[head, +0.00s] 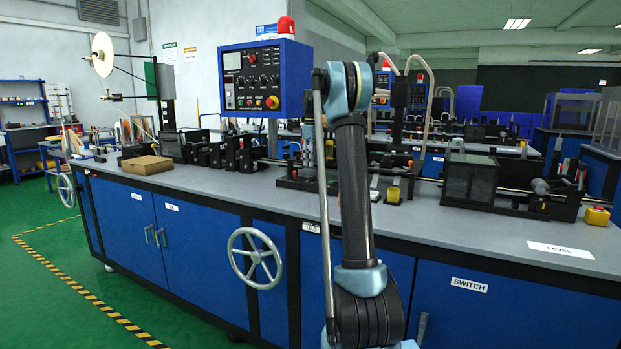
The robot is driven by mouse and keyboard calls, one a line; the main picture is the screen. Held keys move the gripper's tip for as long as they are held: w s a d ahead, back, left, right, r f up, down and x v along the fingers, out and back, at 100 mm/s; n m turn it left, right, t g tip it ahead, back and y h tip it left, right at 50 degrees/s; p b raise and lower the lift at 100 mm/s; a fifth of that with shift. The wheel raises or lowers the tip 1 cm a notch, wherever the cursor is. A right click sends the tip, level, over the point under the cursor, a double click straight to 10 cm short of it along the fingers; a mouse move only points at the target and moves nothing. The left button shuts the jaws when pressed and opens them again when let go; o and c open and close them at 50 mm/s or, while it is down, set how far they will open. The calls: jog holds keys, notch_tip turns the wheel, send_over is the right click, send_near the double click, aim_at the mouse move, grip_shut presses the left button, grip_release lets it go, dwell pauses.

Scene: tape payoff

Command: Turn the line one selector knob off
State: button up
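A blue control box (297,75) stands above the long workbench, left of my raised arm. The knob labels and pointer positions are too small to read, so I cannot tell which is the line one selector. A second, smaller control panel (382,82) shows farther back, partly hidden behind my arm. My arm rises in front of the bench, close to the box's right side. My gripper does not show.
The bench (225,195) has blue cabinet doors and a handwheel (255,258) jutting from its front. Machine parts, a cardboard box (147,165) and a yellow stop box (597,215) stand on top. Green floor (60,310) lies open at left.

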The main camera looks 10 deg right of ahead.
aim_at(312, 179)
notch_tip(312, 179, down, 7)
jog(key=shift+r, duration=0.15)
dwell(0.4)
